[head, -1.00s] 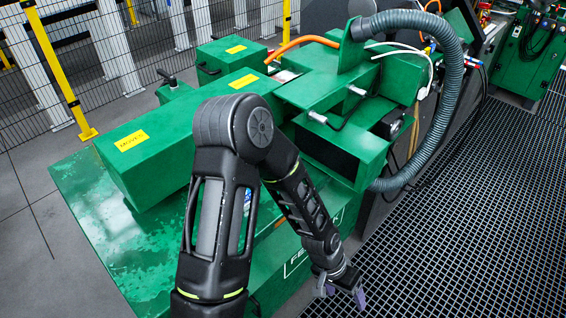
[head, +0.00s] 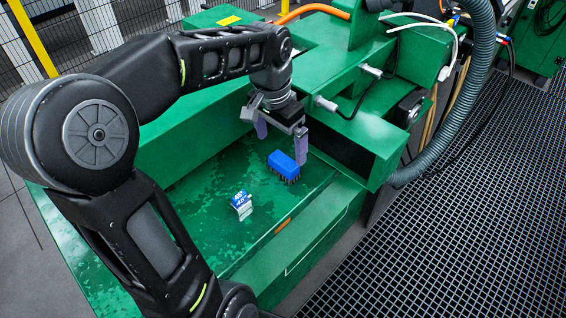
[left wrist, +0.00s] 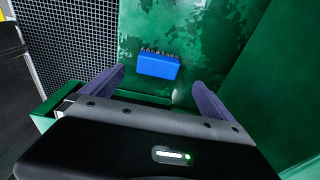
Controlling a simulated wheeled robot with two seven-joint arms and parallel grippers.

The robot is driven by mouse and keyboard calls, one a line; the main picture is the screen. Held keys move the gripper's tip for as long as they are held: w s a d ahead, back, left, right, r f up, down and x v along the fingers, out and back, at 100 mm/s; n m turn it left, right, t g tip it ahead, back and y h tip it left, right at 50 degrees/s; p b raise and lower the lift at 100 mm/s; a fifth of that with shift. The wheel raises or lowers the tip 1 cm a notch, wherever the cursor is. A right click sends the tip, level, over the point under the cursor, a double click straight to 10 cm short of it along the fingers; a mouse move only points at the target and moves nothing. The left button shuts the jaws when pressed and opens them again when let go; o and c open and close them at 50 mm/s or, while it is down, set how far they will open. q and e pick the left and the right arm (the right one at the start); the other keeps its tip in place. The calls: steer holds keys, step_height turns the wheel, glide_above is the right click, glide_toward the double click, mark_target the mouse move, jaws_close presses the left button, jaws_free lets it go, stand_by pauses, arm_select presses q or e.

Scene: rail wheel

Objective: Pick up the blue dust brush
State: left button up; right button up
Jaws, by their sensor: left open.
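The blue dust brush (head: 284,165) lies on the green machine's flat surface (head: 215,175), its dark bristles showing along its lower side. It also shows in the left wrist view (left wrist: 158,66), beyond and between the fingers. My left gripper (head: 281,146) is open and empty, with its purple fingers pointing down. In the head view it is above and close to the brush, with one finger to the left and one to the right. In the left wrist view the open fingers (left wrist: 158,88) are apart from the brush. My right gripper is not in view.
A small blue and white box (head: 242,204) stands on the green surface left of the brush. A green housing (head: 345,130) rises right behind the brush. A grey corrugated hose (head: 455,120) hangs at the right above the floor grating (head: 460,220).

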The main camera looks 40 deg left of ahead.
mark_target(283, 161)
arm_select(q)
steer(key=shift+s+d+r, duration=0.15)
steer(key=shift+s+r, duration=0.05)
steer(key=shift+w+f, duration=0.15)
steer(key=shift+f, duration=0.55)
steer(key=shift+w+f, duration=0.1)
steer(key=shift+f, duration=0.55)
steer(key=shift+f, duration=0.1)
steer(key=f, duration=0.3)
steer(key=f+p, duration=0.1)
steer(key=f, duration=0.1)
steer(key=shift+w+d, duration=0.1)
steer(key=shift+w, duration=0.15)
steer(key=shift+c, duration=0.6)
steer(key=c, duration=1.4)
